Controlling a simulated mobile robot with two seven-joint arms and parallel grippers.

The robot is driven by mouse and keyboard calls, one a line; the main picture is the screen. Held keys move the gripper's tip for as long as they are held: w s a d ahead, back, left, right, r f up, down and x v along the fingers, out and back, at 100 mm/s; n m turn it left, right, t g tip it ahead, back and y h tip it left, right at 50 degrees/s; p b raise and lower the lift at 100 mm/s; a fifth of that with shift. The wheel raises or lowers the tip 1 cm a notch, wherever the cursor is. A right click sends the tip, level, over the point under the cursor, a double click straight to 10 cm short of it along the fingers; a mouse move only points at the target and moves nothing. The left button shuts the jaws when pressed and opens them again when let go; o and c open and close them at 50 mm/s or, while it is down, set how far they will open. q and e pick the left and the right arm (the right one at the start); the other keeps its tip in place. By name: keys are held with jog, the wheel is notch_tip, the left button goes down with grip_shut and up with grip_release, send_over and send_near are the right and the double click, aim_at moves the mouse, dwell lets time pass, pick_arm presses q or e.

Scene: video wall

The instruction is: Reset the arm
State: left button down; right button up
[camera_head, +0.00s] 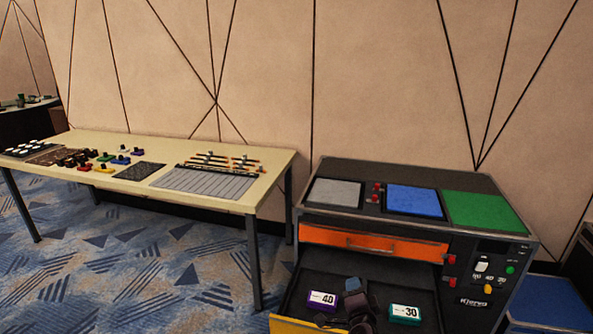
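My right gripper (357,304) is dark and shows at the bottom of the head view, over the open lower drawer of the cabinet. It is between a purple block marked 40 (323,301) and a teal block marked 30 (405,313). Its fingers are small and dark against the dark drawer, so I cannot tell whether they are open or shut, or whether they touch anything. My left gripper is not in view.
The cabinet (487,297) has grey, blue and green pads on top, buttons on its front and an orange drawer (374,244) above the open one. A pale table (280,157) with small parts stands left. Patterned carpet lies between them.

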jog(key=s+d+r+n+g+y, duration=0.1)
jog(key=s+d+n, duration=0.2)
jog(key=s+n, duration=0.35)
jog(key=s+d+r+n+g+y, duration=0.1)
jog(key=s+d+n, duration=0.2)
jog(key=s+n, duration=0.35)
jog(key=s+d+f+g, duration=0.1)
jog(key=s+f, duration=0.1)
jog(key=s, duration=0.6)
jog(key=s+d+f+n+g+h, duration=0.1)
jog(key=s+d+f, duration=0.1)
jog(key=s, duration=0.7)
jog(key=s+d+f+n+g, duration=0.1)
jog(key=s+f, duration=0.3)
jog(key=s, duration=0.4)
jog(key=shift+s+d+g, duration=0.35)
jog(key=shift+d+g, duration=0.05)
jog(key=shift+d, duration=0.1)
